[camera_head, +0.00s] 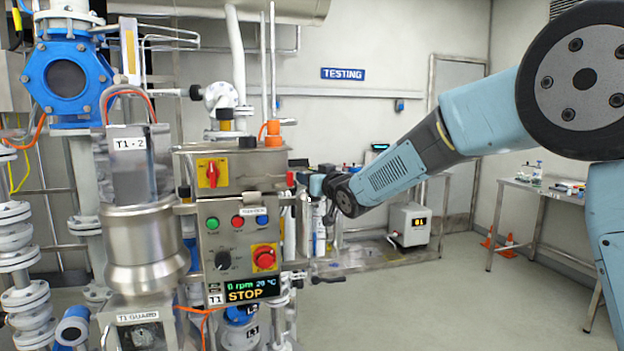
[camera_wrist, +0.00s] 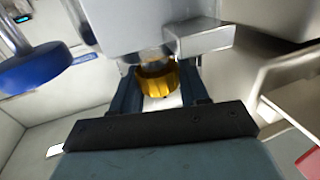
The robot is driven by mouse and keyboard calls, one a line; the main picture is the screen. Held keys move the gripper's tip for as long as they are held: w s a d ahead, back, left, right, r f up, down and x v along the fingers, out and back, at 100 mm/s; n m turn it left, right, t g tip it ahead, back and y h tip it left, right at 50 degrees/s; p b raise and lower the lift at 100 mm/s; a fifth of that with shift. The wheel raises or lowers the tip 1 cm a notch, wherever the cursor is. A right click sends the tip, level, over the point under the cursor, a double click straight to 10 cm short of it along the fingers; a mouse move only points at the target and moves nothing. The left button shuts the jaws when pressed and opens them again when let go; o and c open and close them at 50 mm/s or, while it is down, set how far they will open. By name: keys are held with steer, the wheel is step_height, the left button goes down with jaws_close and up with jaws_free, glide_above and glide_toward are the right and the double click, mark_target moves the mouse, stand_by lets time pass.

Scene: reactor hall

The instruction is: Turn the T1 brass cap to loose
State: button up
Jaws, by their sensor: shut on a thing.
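The brass cap (camera_wrist: 157,84) is a ribbed golden ring under a grey metal body (camera_wrist: 150,25) in the wrist view. My gripper (camera_wrist: 158,90) has its two dark fingers on either side of the cap and is shut on it. In the head view my arm reaches behind the steel control box, and my gripper and the cap are hidden there. The box carries a T1 label (camera_head: 215,299) and a display (camera_head: 242,290) reading 0 rpm, 20 °C and STOP.
A blue round handle (camera_wrist: 40,68) is left of my gripper in the wrist view. The control box (camera_head: 240,215) has a red stop button (camera_head: 264,257) and a red switch (camera_head: 212,173). A side table (camera_head: 545,187) stands at the right. The floor between is mostly clear.

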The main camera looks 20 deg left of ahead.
steer(key=shift+w+d+n+g, duration=0.2)
steer(key=shift+n+g, duration=0.1)
steer(key=shift+g, duration=0.1)
steer(key=shift+n+g+y, duration=0.65)
steer(key=shift+n+g, duration=0.25)
steer(key=shift+g, duration=0.4)
steer(key=shift+n+g+y, duration=0.65)
steer(key=shift+n+g, duration=0.25)
steer(key=shift+g, duration=0.4)
steer(key=n+g, duration=0.2)
steer(key=g, duration=0.2)
steer(key=n+g, duration=0.3)
steer(key=g, duration=0.1)
steer(key=shift+a+n+g, duration=0.1)
steer(key=shift+n+g, duration=0.2)
steer(key=shift+g, duration=0.1)
steer(key=n+g+h, duration=0.1)
steer(key=n+g, duration=0.1)
steer(key=g, duration=0.1)
steer(key=n+g+h, duration=0.2)
steer(key=n+g, duration=0.1)
steer(key=g, duration=0.1)
steer(key=shift+h, duration=0.3)
steer(key=shift+s+n+g+h, duration=0.15)
steer(key=shift+n+g+h, duration=1.75)
steer(key=shift+h, duration=0.2)
steer(key=shift+r+n+g+h, duration=0.1)
steer(key=shift+n+g+h, duration=0.55)
steer(key=shift+h, duration=0.35)
steer(key=o, duration=0.9)
